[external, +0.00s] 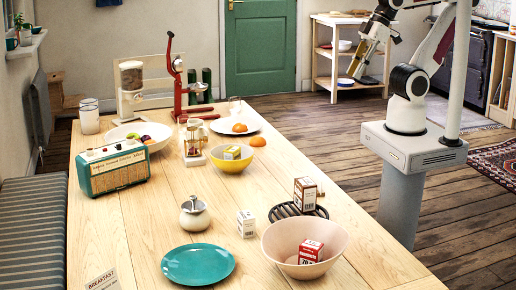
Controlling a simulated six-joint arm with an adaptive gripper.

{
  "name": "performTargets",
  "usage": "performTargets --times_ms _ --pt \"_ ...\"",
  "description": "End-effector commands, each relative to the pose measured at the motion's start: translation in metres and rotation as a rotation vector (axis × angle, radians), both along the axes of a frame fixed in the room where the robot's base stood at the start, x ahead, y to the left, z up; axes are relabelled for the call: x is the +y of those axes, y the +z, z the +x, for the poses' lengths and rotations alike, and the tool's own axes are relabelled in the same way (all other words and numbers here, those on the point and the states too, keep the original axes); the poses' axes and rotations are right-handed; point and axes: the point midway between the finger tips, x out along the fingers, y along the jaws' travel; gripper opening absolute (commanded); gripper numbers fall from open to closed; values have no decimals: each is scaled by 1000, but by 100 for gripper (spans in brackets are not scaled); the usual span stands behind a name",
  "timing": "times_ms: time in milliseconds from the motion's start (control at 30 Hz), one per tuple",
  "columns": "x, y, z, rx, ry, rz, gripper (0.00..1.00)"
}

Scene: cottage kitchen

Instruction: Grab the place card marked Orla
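No card marked Orla can be read in the external view. A white card (102,281) at the table's front left edge reads "BREAKFAST", and its lower part is cut off by the frame. My gripper (356,70) is raised at the upper right, beyond the table's right side and far from that card. It appears to hold nothing, but its fingers are too small to tell open from shut.
The wooden table (150,215) holds a teal radio (115,168), a teal plate (198,264), a pink bowl (283,237) with a red-and-white box, a yellow bowl (230,166) and a small white box (246,224). A black trivet (284,211) bears another box.

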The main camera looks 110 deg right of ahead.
Motion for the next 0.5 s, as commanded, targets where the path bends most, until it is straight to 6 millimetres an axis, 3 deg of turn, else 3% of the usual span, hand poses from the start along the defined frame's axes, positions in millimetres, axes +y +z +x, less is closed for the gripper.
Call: performTargets --times_ms 267,500 --pt "2 -1 0 3 7 1 22" --pt "7 -15 4 67 31 -1 22"
